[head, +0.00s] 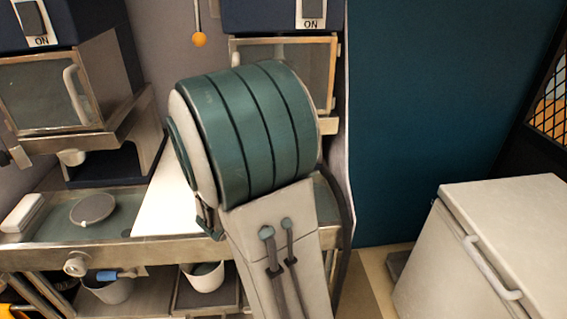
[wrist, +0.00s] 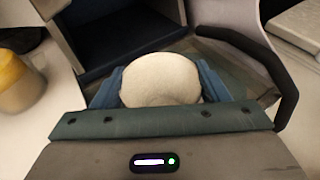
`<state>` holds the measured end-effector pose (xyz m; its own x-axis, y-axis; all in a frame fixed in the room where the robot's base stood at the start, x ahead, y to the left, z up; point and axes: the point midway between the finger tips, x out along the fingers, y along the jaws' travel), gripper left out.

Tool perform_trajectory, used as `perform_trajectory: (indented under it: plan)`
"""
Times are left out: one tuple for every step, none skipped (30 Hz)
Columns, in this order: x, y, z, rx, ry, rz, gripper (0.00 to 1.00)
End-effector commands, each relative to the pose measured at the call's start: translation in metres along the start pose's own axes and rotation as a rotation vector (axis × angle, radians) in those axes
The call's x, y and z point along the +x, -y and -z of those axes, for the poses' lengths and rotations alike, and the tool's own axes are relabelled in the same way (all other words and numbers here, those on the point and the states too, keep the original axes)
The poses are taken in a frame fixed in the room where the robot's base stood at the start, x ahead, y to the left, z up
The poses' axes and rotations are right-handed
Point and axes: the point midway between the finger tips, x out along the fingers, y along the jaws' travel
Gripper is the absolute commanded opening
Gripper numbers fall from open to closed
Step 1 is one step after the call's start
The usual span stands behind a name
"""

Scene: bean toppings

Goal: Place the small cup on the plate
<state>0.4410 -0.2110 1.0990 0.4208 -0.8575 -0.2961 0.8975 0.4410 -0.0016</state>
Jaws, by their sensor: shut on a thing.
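My gripper (wrist: 160,85) shows in the wrist view, with its blue fingers closed on the two sides of a pale, rounded thing, which looks like the small cup (wrist: 160,80). Its lower part is hidden by the gripper. In the head view my arm covers the middle, and the gripper and held cup are not clearly seen there. A round grey plate (head: 93,208) lies on the counter at the left in the head view, with nothing visible on it. I cannot make out the plate in the wrist view.
A glass-fronted dispenser (head: 45,92) stands above the plate's back side; another (head: 310,62) is partly behind my arm. A white box (head: 22,213) lies left of the plate. In the wrist view, a yellowish container (wrist: 18,80) is at left and a black curved bar (wrist: 268,62) at right.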

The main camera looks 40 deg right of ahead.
Motion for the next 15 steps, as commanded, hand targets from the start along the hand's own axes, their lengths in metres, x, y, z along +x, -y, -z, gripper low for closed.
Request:
perform_trajectory:
  plan:
    - [0.013,0.001,-0.006,-0.001,0.001,0.005,0.47]
    - [0.02,0.001,-0.008,-0.002,0.0,0.005,0.47]
    - [0.029,0.0,-0.011,-0.001,0.001,0.003,0.47]
    - [0.034,0.0,-0.012,-0.002,0.0,0.003,0.47]
    - [0.04,0.0,-0.014,-0.001,0.001,0.002,0.47]
    - [0.045,0.0,-0.015,-0.001,0.001,0.002,0.47]
    - [0.049,0.0,-0.016,-0.002,0.0,0.001,0.47]
    - [0.052,-0.001,-0.017,-0.001,0.0,0.0,0.47]
    - [0.054,-0.001,-0.018,0.0,0.0,-0.001,0.47]
    - [0.056,-0.001,-0.018,0.0,0.001,-0.001,0.47]
    - [0.058,-0.001,-0.019,-0.001,0.001,-0.002,0.47]
    - [0.061,-0.001,-0.02,-0.001,0.001,-0.001,0.47]
    - [0.065,-0.001,-0.021,-0.001,0.001,0.0,0.47]
    - [0.069,0.0,-0.023,-0.001,0.001,0.001,0.47]
    - [0.076,0.0,-0.026,-0.001,0.001,0.002,0.47]
